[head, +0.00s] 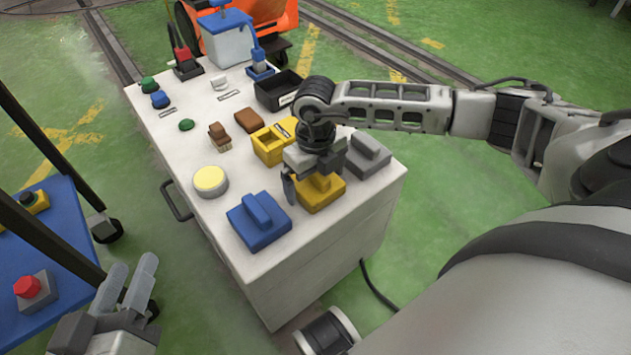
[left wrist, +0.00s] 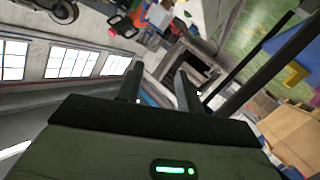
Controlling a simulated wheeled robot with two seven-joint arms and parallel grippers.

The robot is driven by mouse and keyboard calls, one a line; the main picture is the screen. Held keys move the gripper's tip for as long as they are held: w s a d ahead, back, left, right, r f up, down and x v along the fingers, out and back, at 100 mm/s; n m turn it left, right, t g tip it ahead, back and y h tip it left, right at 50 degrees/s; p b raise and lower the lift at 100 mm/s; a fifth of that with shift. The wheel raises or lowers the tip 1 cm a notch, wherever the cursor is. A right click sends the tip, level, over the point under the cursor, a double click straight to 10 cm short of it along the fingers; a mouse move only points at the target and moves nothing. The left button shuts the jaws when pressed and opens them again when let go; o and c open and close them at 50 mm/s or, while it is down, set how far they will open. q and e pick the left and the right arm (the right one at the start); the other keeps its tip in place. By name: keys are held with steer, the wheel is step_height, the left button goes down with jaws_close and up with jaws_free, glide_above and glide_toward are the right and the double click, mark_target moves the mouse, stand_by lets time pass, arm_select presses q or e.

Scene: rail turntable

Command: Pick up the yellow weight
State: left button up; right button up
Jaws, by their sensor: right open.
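The yellow weight (head: 318,198), a block with a raised handle, stands near the front right of the white cabinet top, between a blue weight (head: 259,222) and a grey weight (head: 368,155). My right gripper (head: 312,180) is directly over the yellow weight, pointing down and open. Its near finger hangs beside the weight's left side, and the gripper hides part of the handle. I cannot tell whether it touches. My left gripper (head: 127,284) is away from the cabinet at the lower left. In the left wrist view its fingers (left wrist: 158,85) are apart with nothing between them.
The white cabinet (head: 200,135) also carries a yellow bin (head: 270,148), a black tray (head: 278,92), a round yellow button (head: 210,181) and levers at the back. A blue cart (head: 70,222) with a red button stands left. Green floor lies around.

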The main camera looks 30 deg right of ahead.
steer(key=c, duration=1.5)
steer(key=shift+w+r, duration=0.1)
steer(key=shift+r, duration=0.05)
steer(key=shift+c, duration=1)
